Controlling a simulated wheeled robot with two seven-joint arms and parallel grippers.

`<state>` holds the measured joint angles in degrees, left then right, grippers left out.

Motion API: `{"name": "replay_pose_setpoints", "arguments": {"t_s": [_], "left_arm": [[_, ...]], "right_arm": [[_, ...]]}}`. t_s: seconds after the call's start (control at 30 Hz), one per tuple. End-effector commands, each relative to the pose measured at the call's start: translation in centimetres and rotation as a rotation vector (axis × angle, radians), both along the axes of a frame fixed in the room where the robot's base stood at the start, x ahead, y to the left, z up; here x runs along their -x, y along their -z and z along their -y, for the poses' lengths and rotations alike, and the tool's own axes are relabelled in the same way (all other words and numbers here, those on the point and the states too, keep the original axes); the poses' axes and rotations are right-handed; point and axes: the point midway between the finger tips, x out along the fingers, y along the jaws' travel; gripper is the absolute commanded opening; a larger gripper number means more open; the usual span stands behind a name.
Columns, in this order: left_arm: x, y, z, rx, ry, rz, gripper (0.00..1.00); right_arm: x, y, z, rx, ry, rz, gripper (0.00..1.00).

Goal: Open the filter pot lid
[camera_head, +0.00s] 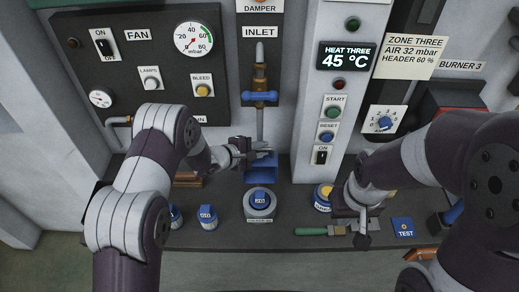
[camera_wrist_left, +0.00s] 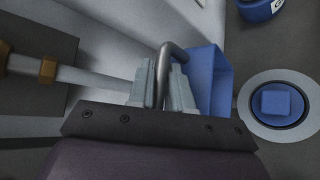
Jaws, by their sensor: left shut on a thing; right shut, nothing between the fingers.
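The filter pot appears to be the blue box-shaped part (camera_head: 262,172) below the inlet pipe in the head view; its blue side also shows in the left wrist view (camera_wrist_left: 212,80). My left gripper (camera_head: 256,150) is at its top. In the left wrist view, the left gripper's fingers (camera_wrist_left: 165,88) are shut on a bent grey metal handle (camera_wrist_left: 172,50) beside the blue part. The gripper hides much of the top, and I cannot tell whether the lid is raised. My right gripper (camera_head: 362,228) is shut and empty, low over the shelf at the right.
A round grey fitting with a blue knob (camera_head: 260,200) sits in front of the pot. A yellow-topped blue tin (camera_head: 323,196) and a green-handled tool (camera_head: 312,231) are near my right gripper. The inlet pipe (camera_head: 260,80) rises behind.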

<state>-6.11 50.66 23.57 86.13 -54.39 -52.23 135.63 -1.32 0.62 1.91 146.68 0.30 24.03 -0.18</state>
Motion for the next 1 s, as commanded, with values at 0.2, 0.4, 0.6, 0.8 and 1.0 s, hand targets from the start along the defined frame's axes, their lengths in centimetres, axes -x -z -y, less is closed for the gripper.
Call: {"name": "replay_pose_setpoints", "arguments": {"t_s": [0.2, 0.4, 0.6, 0.8, 1.0], "left_arm": [[-0.12, 0.14, 0.01, -0.002, 0.001, -0.001, 0.00], [-0.13, 0.16, 0.01, -0.002, 0.001, -0.001, 0.00], [-0.12, 0.16, 0.01, -0.001, 0.001, -0.001, 0.25], [-0.12, 0.15, 0.01, -0.001, 0.001, -0.001, 0.39], [0.12, 0.03, -0.37, -0.001, 0.000, -0.001, 0.39]], "right_arm": [[0.00, -0.06, 0.00, 0.000, 0.000, 0.000, 0.00], [0.01, -0.06, 0.00, 0.000, 0.000, 0.000, 0.00], [0.00, -0.06, 0.00, 0.000, 0.000, 0.000, 0.00], [0.00, -0.06, 0.00, 0.000, 0.000, 0.000, 0.00], [0.00, 0.19, 0.00, 0.000, 0.000, 0.000, 0.00]]}}
